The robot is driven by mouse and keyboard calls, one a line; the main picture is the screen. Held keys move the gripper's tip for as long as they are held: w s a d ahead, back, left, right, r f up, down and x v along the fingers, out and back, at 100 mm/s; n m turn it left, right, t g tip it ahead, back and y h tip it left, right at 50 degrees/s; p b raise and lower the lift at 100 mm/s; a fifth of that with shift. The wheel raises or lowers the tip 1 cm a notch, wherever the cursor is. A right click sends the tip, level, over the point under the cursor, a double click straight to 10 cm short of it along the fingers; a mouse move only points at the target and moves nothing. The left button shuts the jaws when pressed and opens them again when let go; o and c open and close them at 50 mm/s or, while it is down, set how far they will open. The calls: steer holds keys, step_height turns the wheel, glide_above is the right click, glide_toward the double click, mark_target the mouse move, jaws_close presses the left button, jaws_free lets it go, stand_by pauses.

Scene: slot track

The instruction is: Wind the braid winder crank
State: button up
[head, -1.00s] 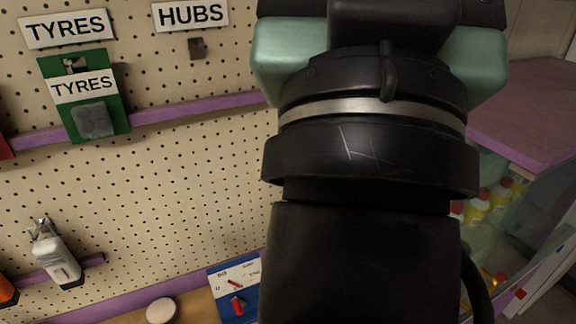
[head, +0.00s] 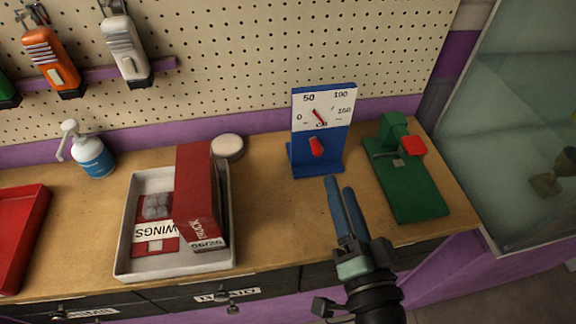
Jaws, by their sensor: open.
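A green device (head: 412,190) with a flat base and an upright block stands at the right end of the wooden bench. A red block-like handle (head: 413,146) sticks out at its side; it looks like the winder with its crank. My gripper (head: 341,185) has two blue fingers, slightly apart and empty. In the picture it is left of the green base and below the blue dial stand (head: 321,140). It touches neither as far as I can tell. The dial stand has a white scale and a red knob (head: 317,148).
A white tray (head: 125,235) holds a red box (head: 196,190) and other items. A round pale tin (head: 228,147), a blue pump bottle (head: 93,158) and a red tray (head: 20,238) stand further left. Pegboard rises behind; a glass cabinet (head: 520,130) is at right. Bench between the white tray and dial stand is clear.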

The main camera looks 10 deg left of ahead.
mark_target(318, 155)
steer(key=f, duration=0.1)
steer(key=s+f, duration=0.1)
steer(key=f, duration=0.1)
steer(key=shift+s+a+f+m, duration=0.1)
steer(key=shift+s+a+m, duration=0.1)
steer(key=shift+m, duration=0.2)
steer(key=p+x, duration=0.2)
steer(key=x, duration=0.9)
steer(key=shift+w+p, duration=0.1)
steer(key=shift+p, duration=0.3)
steer(key=shift+x, duration=0.85)
steer(key=shift+a+f, duration=0.1)
jaws_close()
